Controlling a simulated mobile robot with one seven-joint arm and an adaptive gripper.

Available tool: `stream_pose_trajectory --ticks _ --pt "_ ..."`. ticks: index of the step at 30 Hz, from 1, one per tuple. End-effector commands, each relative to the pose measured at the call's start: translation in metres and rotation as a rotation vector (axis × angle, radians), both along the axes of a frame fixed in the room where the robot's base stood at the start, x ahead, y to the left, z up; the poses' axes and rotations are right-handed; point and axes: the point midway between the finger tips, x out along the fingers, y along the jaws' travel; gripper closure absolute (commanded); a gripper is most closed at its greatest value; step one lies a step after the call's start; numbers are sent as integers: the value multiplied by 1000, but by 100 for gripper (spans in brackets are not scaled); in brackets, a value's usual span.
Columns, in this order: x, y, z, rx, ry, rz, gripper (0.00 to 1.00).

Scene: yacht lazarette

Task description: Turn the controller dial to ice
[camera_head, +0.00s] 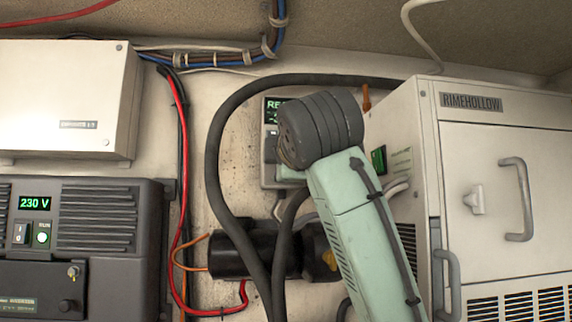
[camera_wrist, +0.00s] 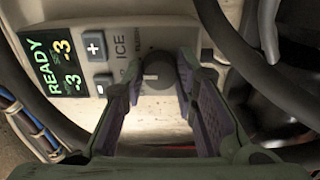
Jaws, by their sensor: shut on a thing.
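The controller (camera_wrist: 98,64) is a pale wall panel. In the wrist view its display (camera_wrist: 55,64) reads READY with green and yellow figures, beside plus and minus buttons and the word ICE. The dark round dial (camera_wrist: 156,72) sits between the fingertips of my gripper (camera_wrist: 157,66), which is shut on it. I cannot tell where the dial points. In the head view only the left edge of the controller (camera_head: 269,148) shows. My wrist hides the dial and the fingers there.
A white cabinet marked RIMEHOLLOW (camera_head: 480,150) stands close on the right. A thick black hose (camera_head: 213,160) loops around left of my arm. A dark unit showing 230 V (camera_head: 95,235) and a white box (camera_head: 65,95) are at left. A black pump-like cylinder (camera_head: 230,252) is below.

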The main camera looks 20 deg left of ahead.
Motion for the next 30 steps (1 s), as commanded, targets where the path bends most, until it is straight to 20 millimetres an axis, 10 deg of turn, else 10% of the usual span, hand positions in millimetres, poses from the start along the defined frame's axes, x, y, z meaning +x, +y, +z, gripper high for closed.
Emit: stream_pose_trajectory --ticks 30 --pt "0 0 1 353 147 0 100"
